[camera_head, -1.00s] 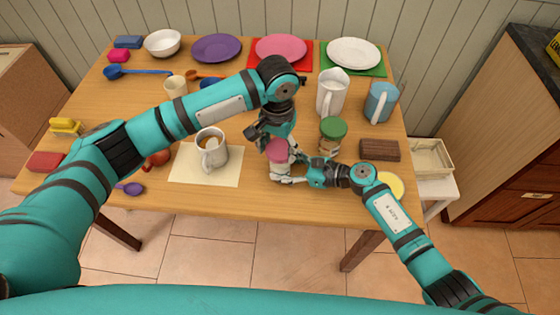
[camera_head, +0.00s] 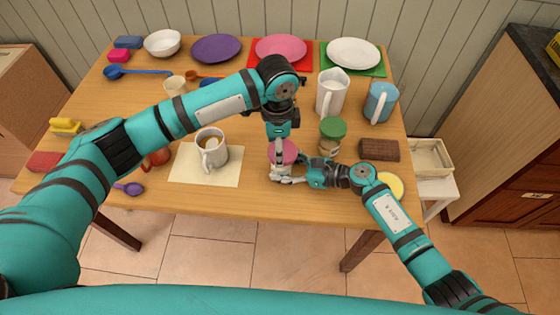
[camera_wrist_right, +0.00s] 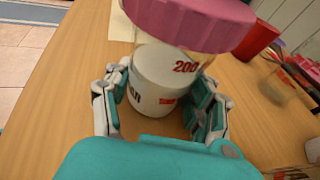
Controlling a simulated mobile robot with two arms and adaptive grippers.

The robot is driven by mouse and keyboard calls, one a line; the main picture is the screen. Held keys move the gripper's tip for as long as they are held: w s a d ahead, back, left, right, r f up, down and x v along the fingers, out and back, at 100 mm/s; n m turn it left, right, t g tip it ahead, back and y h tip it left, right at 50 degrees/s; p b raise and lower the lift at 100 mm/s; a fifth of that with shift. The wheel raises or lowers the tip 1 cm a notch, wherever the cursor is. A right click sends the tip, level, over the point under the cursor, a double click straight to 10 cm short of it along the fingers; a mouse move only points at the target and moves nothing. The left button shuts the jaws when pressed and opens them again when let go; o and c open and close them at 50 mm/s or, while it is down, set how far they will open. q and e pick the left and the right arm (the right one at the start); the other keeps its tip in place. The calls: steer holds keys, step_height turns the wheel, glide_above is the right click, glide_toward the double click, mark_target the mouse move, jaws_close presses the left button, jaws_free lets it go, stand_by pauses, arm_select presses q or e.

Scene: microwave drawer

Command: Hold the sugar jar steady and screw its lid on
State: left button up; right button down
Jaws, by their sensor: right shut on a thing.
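The sugar jar (camera_wrist_right: 172,75) is a clear jar with white contents and printed lettering. It stands upright near the table's front edge. Its pink lid (camera_head: 286,153) sits on top of it and also shows in the right wrist view (camera_wrist_right: 195,18). Whether the lid is threaded tight cannot be told. My right gripper (camera_wrist_right: 165,108) is shut on the jar's lower body, with a finger on each side. My left gripper (camera_head: 279,152) points down at the lid from above, seen edge-on. Its far finger is hidden, and its grip on the lid cannot be made out.
A green-lidded jar (camera_head: 332,130) stands close on the right, near a brown block (camera_head: 379,150). A mug (camera_head: 211,150) stands on a pale mat (camera_head: 232,175) to the left. Plates, a pitcher (camera_head: 332,92) and a blue mug (camera_head: 381,102) stand farther back.

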arm_select(q)
steer(key=m, duration=0.6)
steer(key=shift+s+d+f+m, duration=0.1)
steer(key=shift+s+f+m, duration=0.2)
steer(key=shift+s, duration=0.1)
steer(key=o, duration=1.2)
steer(key=shift+r, duration=0.1)
steer(key=shift+w, duration=0.15)
steer(key=n, duration=0.4)
steer(key=shift+w+n, duration=0.15)
steer(key=shift+n, duration=0.25)
steer(key=n, duration=0.7)
steer(key=shift+r, duration=0.1)
steer(key=n, duration=1.1)
